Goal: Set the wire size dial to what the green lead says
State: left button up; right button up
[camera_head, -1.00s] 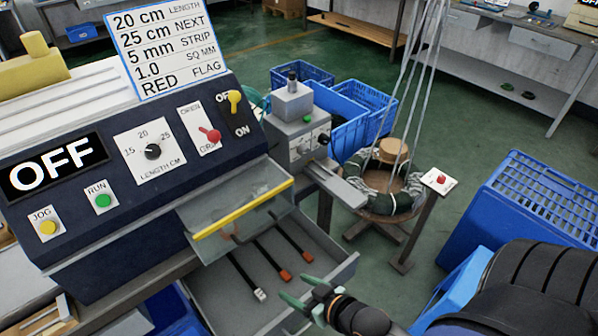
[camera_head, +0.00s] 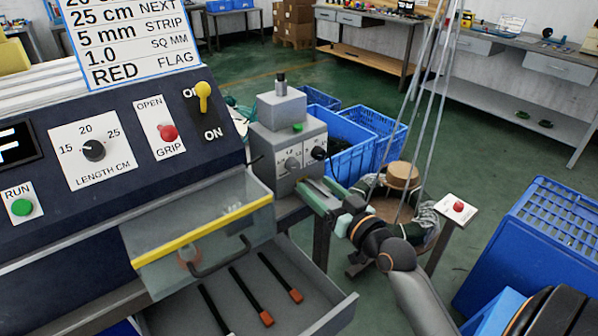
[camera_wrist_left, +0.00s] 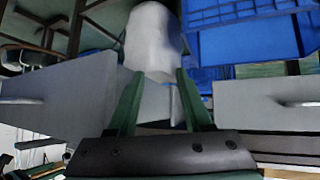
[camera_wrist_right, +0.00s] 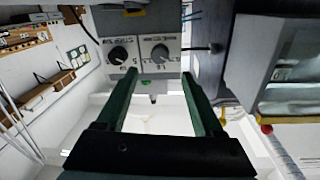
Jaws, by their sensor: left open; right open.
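A small grey machine (camera_head: 289,143) has two dials on its front, a grey one (camera_head: 293,164) and a dark one (camera_head: 318,153). The right wrist view shows a black dial (camera_wrist_right: 118,55) and a grey dial (camera_wrist_right: 160,53) with scales too small to read. I cannot tell which is the wire size dial. My right gripper (camera_head: 314,187) is open and empty in front of the machine, just below the dials, apart from them in the wrist view. My left gripper (camera_wrist_left: 158,90) is open, outside the head view; a white rounded object (camera_wrist_left: 153,40) lies beyond its fingers. I see no green lead.
A card (camera_head: 125,40) reads 25 cm, 5 mm, 1.0 sq mm, RED flag. The large dark machine (camera_head: 120,190) has a clear guard with a yellow edge (camera_head: 205,233). A tray (camera_head: 335,310) holds dark leads (camera_head: 250,295). Blue crates (camera_head: 350,140) stand behind.

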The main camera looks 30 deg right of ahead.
aim_at(296, 168)
jog(key=w, duration=0.8)
jog(key=shift+b, duration=0.3)
grip_shut()
